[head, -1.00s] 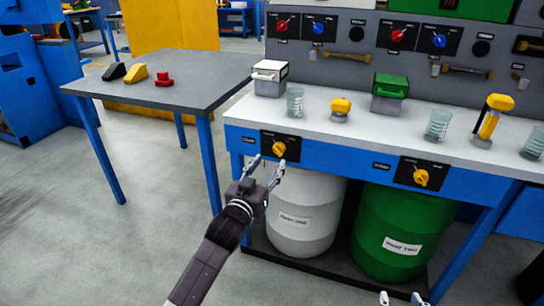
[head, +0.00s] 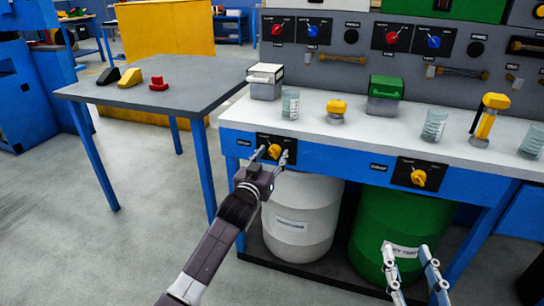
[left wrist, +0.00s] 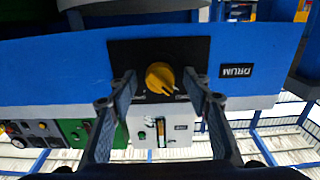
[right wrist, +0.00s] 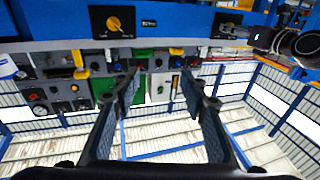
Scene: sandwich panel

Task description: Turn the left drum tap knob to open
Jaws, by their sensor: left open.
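The left drum tap knob (head: 275,151) is yellow on a black plate on the bench's blue front rail, above the white drum (head: 300,222). In the left wrist view the knob (left wrist: 159,77) lies between the spread fingertips, with gaps on both sides. My left gripper (head: 270,155) is open at the knob; its fingers partly cover the plate in the head view. My right gripper (head: 408,255) is open and empty, low in front of the green drum (head: 385,225). In the right wrist view it also shows (right wrist: 161,88) with nothing between its fingers.
A second yellow knob (head: 418,177) sits on the rail to the right. The white bench top (head: 345,137) holds beakers, a white box, a green box and yellow-topped items. A grey table (head: 195,90) with small coloured blocks stands to the left. Floor at lower left is clear.

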